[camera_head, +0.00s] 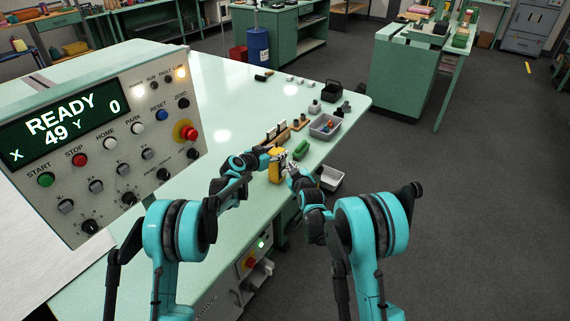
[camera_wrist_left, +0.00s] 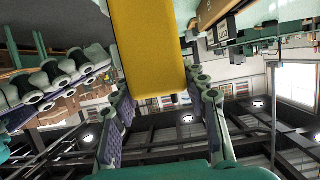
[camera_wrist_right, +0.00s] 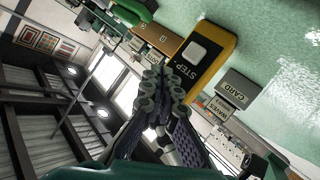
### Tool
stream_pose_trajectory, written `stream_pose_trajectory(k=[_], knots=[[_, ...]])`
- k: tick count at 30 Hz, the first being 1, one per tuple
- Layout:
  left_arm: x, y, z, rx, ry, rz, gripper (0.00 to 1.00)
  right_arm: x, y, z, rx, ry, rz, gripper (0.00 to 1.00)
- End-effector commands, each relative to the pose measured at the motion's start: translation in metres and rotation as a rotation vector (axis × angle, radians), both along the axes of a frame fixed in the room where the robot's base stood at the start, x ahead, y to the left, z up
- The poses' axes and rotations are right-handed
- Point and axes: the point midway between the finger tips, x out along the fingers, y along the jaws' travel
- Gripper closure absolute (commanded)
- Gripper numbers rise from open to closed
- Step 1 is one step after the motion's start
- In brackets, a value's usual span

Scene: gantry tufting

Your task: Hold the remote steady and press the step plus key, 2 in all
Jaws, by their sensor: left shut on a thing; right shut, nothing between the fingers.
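The yellow remote (camera_head: 274,175) is upright above the table's near edge. My left gripper (camera_wrist_left: 160,95) is shut on it, and the remote's plain yellow side fills the space between the fingers in the left wrist view. In the right wrist view the remote (camera_wrist_right: 222,48) shows a dark face with a pale square key (camera_wrist_right: 196,52) and "STEP" lettering. My right gripper (camera_wrist_right: 165,85) is shut and empty, its fingertips beside the lower edge of the remote's face, off the key in the picture. I cannot tell whether they touch the remote.
A control panel (camera_head: 100,140) at left reads READY, X 49, Y 0. On the green table (camera_head: 235,110) are a grey bin (camera_head: 325,126), a green block (camera_head: 329,178), and a block labelled CARD (camera_wrist_right: 237,90).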

Motion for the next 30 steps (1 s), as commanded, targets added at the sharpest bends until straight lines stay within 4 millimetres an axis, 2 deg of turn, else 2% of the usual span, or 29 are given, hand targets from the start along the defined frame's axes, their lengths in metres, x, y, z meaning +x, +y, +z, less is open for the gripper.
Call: stream_pose_trajectory(k=[30], knots=[[-0.0001, -0.0001, -0.0001, 0.000, 0.000, 0.000, 0.96, 0.0054, 0.0072, 0.0002, 0.000, 0.000, 0.000, 1.00]])
